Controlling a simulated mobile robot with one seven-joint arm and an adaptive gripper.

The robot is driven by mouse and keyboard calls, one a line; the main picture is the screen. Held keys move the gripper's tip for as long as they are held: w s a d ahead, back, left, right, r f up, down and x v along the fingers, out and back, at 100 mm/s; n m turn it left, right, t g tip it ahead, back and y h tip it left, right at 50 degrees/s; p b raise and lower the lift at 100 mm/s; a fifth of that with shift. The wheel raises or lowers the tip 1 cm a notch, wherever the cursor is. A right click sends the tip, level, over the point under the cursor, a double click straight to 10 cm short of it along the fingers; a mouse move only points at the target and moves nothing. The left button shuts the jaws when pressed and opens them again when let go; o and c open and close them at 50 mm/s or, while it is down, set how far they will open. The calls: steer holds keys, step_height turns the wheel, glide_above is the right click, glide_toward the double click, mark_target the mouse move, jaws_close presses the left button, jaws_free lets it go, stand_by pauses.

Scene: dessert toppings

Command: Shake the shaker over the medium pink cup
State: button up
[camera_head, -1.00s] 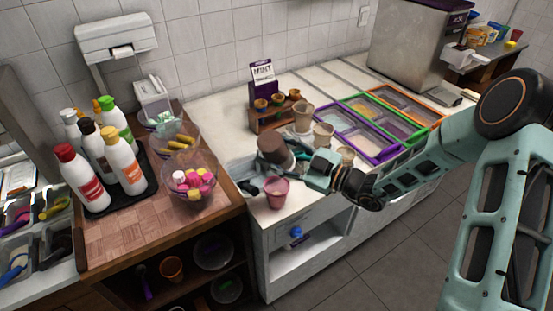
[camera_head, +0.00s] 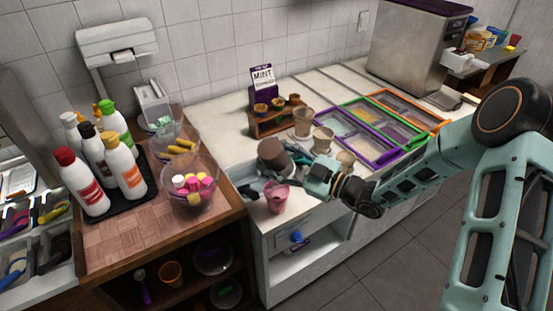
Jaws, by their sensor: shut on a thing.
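The shaker (camera_head: 273,155) is a brown and grey cylinder, tilted on its side, in the middle of the head view. My gripper (camera_head: 299,164) is shut on it and holds it above the counter. The pink cup (camera_head: 276,198) stands upright at the counter's front left edge, just below the shaker in the picture. The shaker and the cup look apart. Parts of my fingertips are hidden behind the shaker and the wrist.
Several beige cups (camera_head: 303,122) stand behind my gripper. A wooden rack (camera_head: 272,123) with small cones stands behind the shaker. Framed topping trays (camera_head: 388,124) lie to the right. A bowl of pink and yellow pieces (camera_head: 190,187) and a bottle tray (camera_head: 124,206) are on the wooden table at left.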

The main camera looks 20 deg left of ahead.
mark_target(273, 148)
steer(key=shift+r+p, duration=1.3)
steer(key=shift+r, duration=2.75)
step_height(273, 148, down, 8)
steer(key=b, duration=0.2)
steer(key=shift+f+b, duration=0.1)
steer(key=shift+b, duration=0.3)
steer(key=shift+r, duration=0.2)
steer(key=shift+r+p, duration=1.4)
steer(key=shift+r, duration=2.55)
steer(key=shift+f, duration=0.1)
